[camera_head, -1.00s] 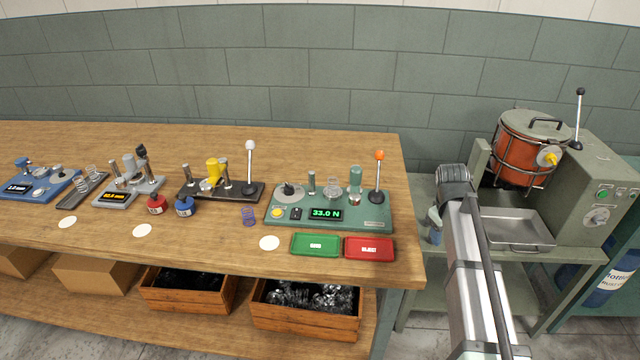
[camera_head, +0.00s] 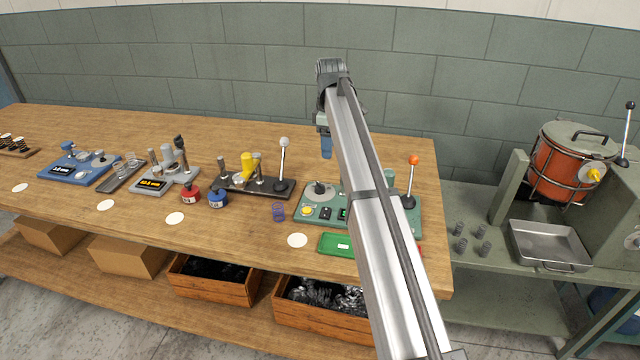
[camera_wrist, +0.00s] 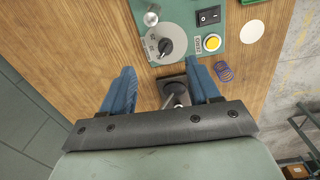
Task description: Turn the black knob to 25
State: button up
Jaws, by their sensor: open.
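A black knob (camera_head: 319,188) sits on a round grey dial on the green tester (camera_head: 400,219). In the wrist view the knob (camera_wrist: 166,46) and its dial show just beyond my fingertips, apart from them.
A lever on a black base (camera_wrist: 175,92) shows between my fingers, below them. A white-ball lever (camera_head: 284,150) stands left of the tester and an orange-ball lever (camera_head: 413,162) at its right.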

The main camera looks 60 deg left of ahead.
aim_at(320, 184)
jog(key=shift+n, duration=0.4)
jog(key=f, duration=0.5)
jog(key=s+a+f, duration=0.1)
jog(key=f, duration=0.3)
jog(key=s+a+f, duration=0.1)
jog(key=f, duration=0.4)
jog(key=shift+a+f, duration=0.1)
jog(key=shift+f, duration=0.2)
jog(key=shift+c, duration=0.2)
jog(key=c, duration=1)
